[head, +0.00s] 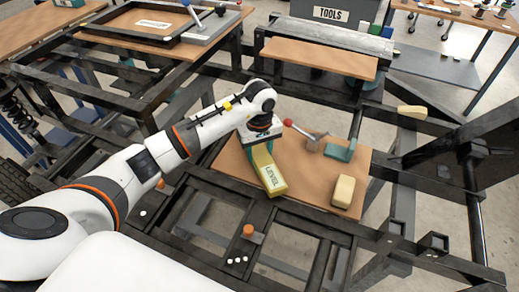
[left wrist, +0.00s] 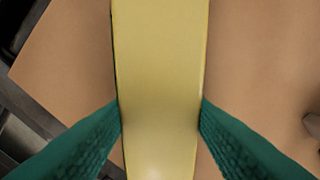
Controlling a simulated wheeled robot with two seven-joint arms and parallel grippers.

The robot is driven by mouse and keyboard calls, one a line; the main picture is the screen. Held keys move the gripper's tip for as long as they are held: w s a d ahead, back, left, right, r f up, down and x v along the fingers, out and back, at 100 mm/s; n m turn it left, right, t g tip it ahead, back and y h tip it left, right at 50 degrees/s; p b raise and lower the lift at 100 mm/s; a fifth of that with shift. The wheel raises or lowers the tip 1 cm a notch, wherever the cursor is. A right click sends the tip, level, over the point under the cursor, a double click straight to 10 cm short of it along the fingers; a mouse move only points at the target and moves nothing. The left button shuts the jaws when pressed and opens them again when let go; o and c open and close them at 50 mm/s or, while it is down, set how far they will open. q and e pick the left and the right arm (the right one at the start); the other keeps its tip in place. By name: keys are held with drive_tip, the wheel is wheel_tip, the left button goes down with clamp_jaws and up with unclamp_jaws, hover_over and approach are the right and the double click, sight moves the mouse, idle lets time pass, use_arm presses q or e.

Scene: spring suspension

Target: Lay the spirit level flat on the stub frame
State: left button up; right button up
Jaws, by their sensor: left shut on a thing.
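The spirit level is a pale yellow bar (head: 271,176) marked LEVEL, over the brown board in the middle of the head view. My left gripper (head: 261,153) points down at its far end and is shut on it. In the left wrist view the yellow level (left wrist: 160,70) runs between my two green fingers (left wrist: 160,125), one against each side. I cannot tell whether it touches the board. Dark metal frame bars (head: 310,228) lie in front of the board; I cannot tell which part is the stub frame. My right gripper is not in view.
On the brown board (head: 222,163) are a teal block (head: 341,152), a red-knobbed lever (head: 300,131) and a cream block (head: 343,191). An orange-capped piece (head: 248,231) stands on the front frame. A TOOLS box (head: 330,14) is behind. Open gaps lie between the bars.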

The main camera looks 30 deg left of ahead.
use_arm(q)
drive_tip(key=o, duration=1.3)
